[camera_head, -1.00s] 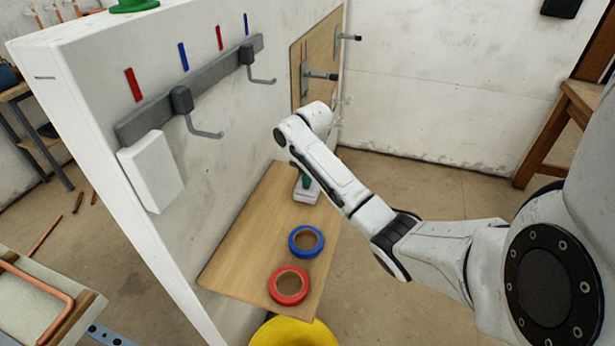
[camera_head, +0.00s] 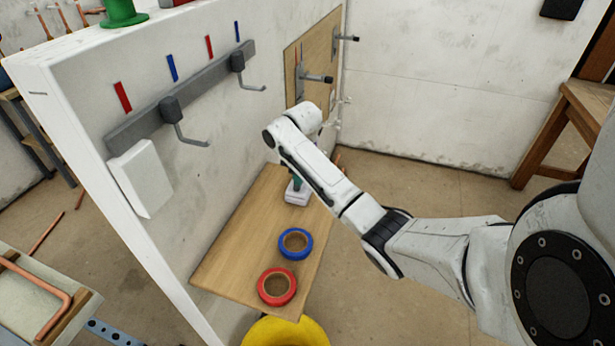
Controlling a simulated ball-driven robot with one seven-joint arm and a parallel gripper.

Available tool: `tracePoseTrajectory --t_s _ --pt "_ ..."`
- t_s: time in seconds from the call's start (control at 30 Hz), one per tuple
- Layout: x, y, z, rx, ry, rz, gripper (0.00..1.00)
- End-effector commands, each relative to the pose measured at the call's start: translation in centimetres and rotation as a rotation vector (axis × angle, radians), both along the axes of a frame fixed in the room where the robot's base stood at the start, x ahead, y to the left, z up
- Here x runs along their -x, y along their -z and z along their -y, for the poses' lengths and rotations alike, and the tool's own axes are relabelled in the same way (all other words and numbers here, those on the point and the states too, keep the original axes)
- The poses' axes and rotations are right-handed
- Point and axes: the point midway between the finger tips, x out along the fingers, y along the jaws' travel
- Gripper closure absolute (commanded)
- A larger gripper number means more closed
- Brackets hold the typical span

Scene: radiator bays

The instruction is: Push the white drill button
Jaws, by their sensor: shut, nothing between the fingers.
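A drill (camera_head: 297,194) with a pale base and a teal part above it stands at the far end of a wooden shelf (camera_head: 235,240). My arm crosses in front of its upper part, so most of the drill is hidden. I cannot make out a white button on it. My arm reaches in from the right, and its bent far joint is above the drill in the picture, near the white wall panel. My gripper does not show; I cannot see whether it touches anything.
A blue tape roll (camera_head: 295,257) and a red tape roll (camera_head: 277,299) lie on the shelf's near part. A yellow round object (camera_head: 285,332) is below. Grey hooks (camera_head: 190,138) and a white box (camera_head: 140,178) stick out from the panel. A wooden stool (camera_head: 570,100) stands right.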

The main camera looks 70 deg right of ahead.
Motion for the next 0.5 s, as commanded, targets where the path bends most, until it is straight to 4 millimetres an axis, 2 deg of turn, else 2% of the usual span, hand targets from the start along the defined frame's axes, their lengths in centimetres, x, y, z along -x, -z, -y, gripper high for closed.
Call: tracePoseTrajectory --t_s 0.03,0.07,0.5 --pt "-0.6 -1.3 -0.3 0.003 -0.003 0.002 1.0" --pt "-0.6 -1.4 -0.3 0.005 -0.003 0.005 1.0" --pt "0.4 -9.5 -0.8 0.007 0.0 0.007 1.0"
